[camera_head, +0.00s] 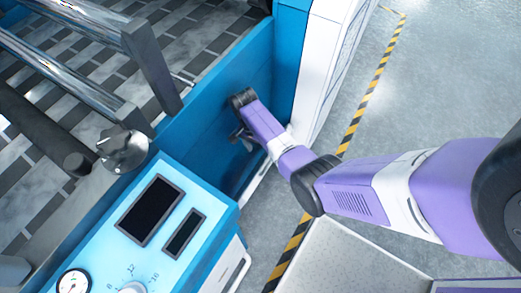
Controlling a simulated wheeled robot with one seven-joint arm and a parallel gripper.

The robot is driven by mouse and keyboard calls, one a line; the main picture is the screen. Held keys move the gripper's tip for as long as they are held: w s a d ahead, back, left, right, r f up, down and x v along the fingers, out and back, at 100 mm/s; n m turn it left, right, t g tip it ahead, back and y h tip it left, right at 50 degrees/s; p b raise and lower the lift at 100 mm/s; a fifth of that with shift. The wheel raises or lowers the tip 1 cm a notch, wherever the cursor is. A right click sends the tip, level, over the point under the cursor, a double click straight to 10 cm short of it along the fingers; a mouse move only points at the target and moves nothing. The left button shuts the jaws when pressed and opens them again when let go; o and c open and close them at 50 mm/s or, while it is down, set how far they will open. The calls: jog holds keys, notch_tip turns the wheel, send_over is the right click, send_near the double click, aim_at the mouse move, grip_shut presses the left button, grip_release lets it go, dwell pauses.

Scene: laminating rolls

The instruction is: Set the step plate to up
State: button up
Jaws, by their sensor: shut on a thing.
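My gripper (240,135) is at the machine's blue side panel (225,150), below the dark wrist joint of my purple arm. It is shut on a small part close to this panel. The fingers are small and dark here, and the held part is mostly hidden by them and the wrist. I cannot clearly make out the step plate or tell its position from this view.
A light blue control console (205,225) with two dark screens stands at the lower left, close to my gripper. A round metal knob (123,150) and steel rollers (65,75) are above it. Grey floor (450,75) with a yellow-black stripe (368,100) is open at the right.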

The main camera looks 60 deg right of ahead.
jog(key=shift+w+a+f, duration=0.15)
jog(key=shift+f, duration=0.05)
jog(key=s+p+v, duration=0.1)
jog(key=p+v, duration=0.1)
jog(key=v, duration=0.4)
jog(key=s+p+v, duration=0.1)
jog(key=p+v, duration=0.1)
jog(key=v, duration=0.4)
jog(key=s+r+p+v, duration=0.1)
jog(key=s+v, duration=0.1)
jog(key=v, duration=0.4)
jog(key=shift+s+p, duration=0.15)
jog(key=shift+p, duration=0.25)
jog(key=c, duration=0.5)
jog(key=shift+o, duration=0.2)
jog(key=shift+s+p+v, duration=0.2)
jog(key=shift+p+v, duration=0.7)
jog(key=shift+p, duration=0.1)
